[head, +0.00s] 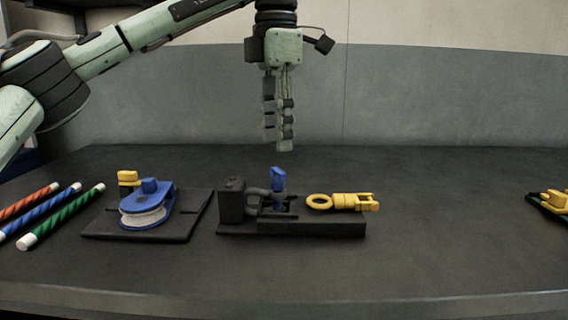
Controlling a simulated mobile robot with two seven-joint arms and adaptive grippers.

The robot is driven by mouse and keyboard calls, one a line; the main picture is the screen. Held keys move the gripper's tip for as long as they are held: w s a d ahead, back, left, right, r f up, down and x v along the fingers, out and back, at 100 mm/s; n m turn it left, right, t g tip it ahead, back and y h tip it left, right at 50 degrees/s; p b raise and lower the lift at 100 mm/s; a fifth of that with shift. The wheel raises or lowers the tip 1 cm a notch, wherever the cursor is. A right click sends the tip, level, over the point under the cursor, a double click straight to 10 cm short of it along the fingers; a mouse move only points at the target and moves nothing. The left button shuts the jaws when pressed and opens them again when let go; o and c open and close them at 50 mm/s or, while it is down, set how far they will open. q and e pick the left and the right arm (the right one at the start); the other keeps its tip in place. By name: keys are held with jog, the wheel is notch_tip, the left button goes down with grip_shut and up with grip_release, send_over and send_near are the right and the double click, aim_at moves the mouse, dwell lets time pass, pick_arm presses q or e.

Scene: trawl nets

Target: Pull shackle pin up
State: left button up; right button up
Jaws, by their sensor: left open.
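The shackle pin (278,180) has a blue head and stands upright in the grey shackle (256,197). The shackle sits on a black fixture base (300,228) in the middle of the table, against a black block (232,200) at its left end. A yellow swivel with a ring (342,202) lies on the right part of the same base. My left gripper (284,146) hangs above and slightly behind the pin, fingers pointing down, open and empty, apart from the pin. My right gripper is not in the view.
A blue pulley block (148,204) with a yellow part (128,178) stands on a black plate to the left. Red, blue and green ropes (62,216) lie at the far left. Another yellow part (554,200) is at the right edge. The table (450,230) between is clear.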

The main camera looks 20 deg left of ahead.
aim_at(277, 170)
pick_arm(q)
jog(key=f, duration=0.7)
jog(key=shift+s+f, duration=0.1)
jog(key=shift+s, duration=0.1)
jog(key=shift+c, duration=0.4)
grip_shut()
